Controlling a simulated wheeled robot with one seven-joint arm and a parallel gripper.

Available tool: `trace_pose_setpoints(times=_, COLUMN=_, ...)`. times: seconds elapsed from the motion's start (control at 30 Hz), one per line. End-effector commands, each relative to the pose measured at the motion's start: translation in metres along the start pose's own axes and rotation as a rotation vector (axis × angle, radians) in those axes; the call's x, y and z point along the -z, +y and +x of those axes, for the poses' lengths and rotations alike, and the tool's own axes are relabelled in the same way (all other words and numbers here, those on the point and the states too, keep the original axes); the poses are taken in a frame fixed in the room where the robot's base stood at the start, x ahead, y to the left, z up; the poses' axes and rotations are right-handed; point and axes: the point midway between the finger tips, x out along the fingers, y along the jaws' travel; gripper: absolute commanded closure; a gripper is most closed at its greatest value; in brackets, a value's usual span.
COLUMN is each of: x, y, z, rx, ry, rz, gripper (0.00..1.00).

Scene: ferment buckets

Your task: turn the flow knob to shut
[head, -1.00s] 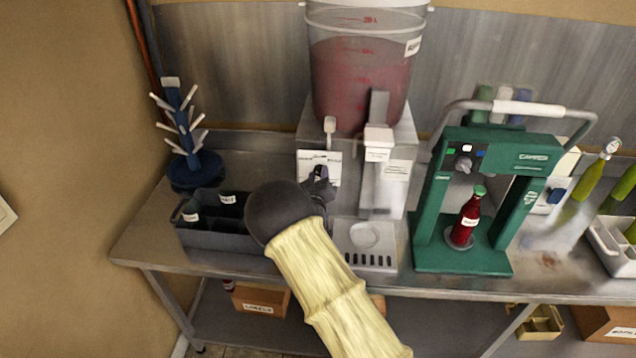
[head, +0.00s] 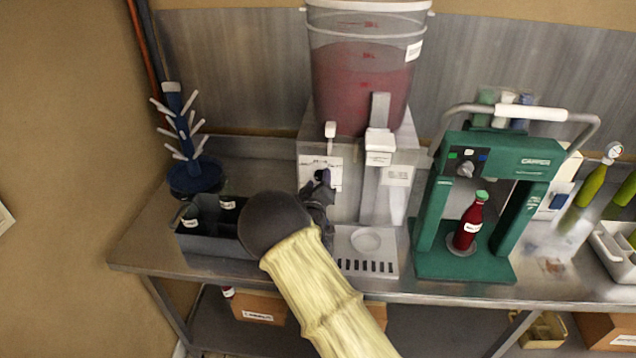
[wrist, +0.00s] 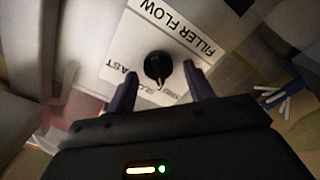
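The flow knob (wrist: 158,66) is a small black round knob on a white plate (wrist: 140,35) lettered FILLER FLOW, with FAST and SLOW legible and a third, blurred word by the right finger. Its pointer seems to face the SLOW lettering, but it is dark and hard to read. In the head view the knob (head: 322,177) sits on the front of the filler under the bucket. My gripper (wrist: 163,86) is open, its two purple-grey fingers apart on either side of the knob, with visible gaps. In the head view my gripper (head: 318,198) is just below the knob, partly hidden by my wrist.
A clear bucket (head: 365,60) of red liquid stands above the filler. The drip tray (head: 365,266) lies right of my gripper, the green capper (head: 465,262) with a red bottle (head: 469,222) further right. A dark divided bin (head: 213,243) and blue bottle tree (head: 195,178) stand left.

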Motion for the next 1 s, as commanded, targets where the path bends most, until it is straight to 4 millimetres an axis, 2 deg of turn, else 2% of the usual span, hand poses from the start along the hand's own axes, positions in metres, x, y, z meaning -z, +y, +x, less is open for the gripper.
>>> trace_pose_setpoints(times=0.27, x=0.000, y=0.000, z=-0.001, rx=-0.001, ry=-0.001, rz=0.001, gripper=0.47)
trace_pose_setpoints(times=0.43, x=0.000, y=-0.001, z=-0.013, rx=-0.001, ry=0.001, rz=0.002, gripper=0.47)
trace_pose_setpoints(times=0.67, x=-0.002, y=-0.001, z=-0.048, rx=-0.002, ry=-0.002, rz=0.002, gripper=0.47)
trace_pose_setpoints(times=1.0, x=-0.001, y=-0.003, z=-0.111, rx=0.002, ry=0.001, rz=0.002, gripper=0.47)
